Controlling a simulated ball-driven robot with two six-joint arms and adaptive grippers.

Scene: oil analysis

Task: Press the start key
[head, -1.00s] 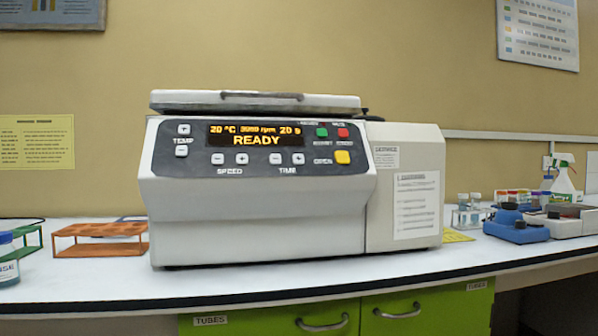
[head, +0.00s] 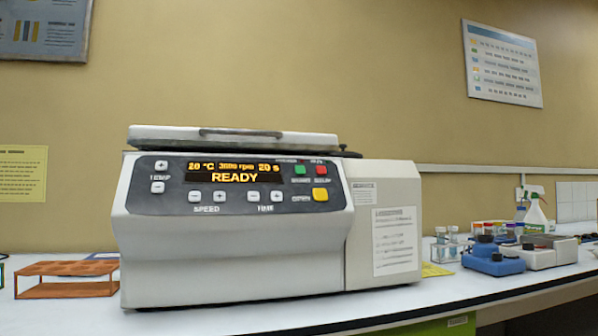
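The centrifuge (head: 235,255) stands on the white bench with its lid (head: 235,140) down. Its display (head: 234,173) reads READY, with 20 °C, a speed in rpm and 20 s. The green key (head: 299,169), which looks like the start key, is on the right of the panel beside a red key (head: 322,170). A yellow key (head: 320,195) marked OPEN is below them. The small labels under the green and red keys are blurred. Neither of my grippers shows in the head view.
An orange tube rack (head: 68,290) stands left of the centrifuge. To the right are small tubes in a rack (head: 446,246), a blue device (head: 493,262) and a spray bottle (head: 536,215). The bench (head: 60,322) in front of the centrifuge is a narrow clear strip.

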